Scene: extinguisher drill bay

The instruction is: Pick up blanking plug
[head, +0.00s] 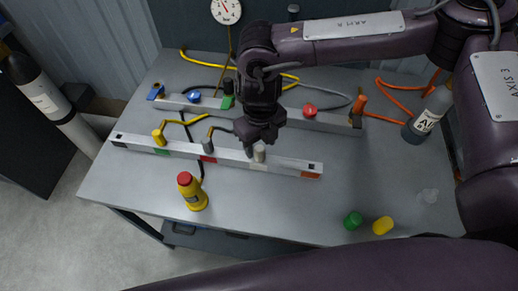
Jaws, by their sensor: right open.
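My right gripper (257,147) reaches down over the front rail (230,160) on the grey table, its jaws open. A small pale cylindrical plug (259,154) stands upright on that rail, right at the fingertips and partly covered by them. I cannot tell whether the fingers touch it. It may be the blanking plug; no label shows. Loose green (352,220) and yellow (382,226) caps lie at the table's front right, with a small clear piece (428,195) farther right. My left gripper is not in view.
The rear rail (330,119) carries blue, green, red and orange fittings with hoses. A yellow bottle with a red top (191,191) stands at the front left. A grey cylinder (427,117) stands at the right. The front middle of the table is clear.

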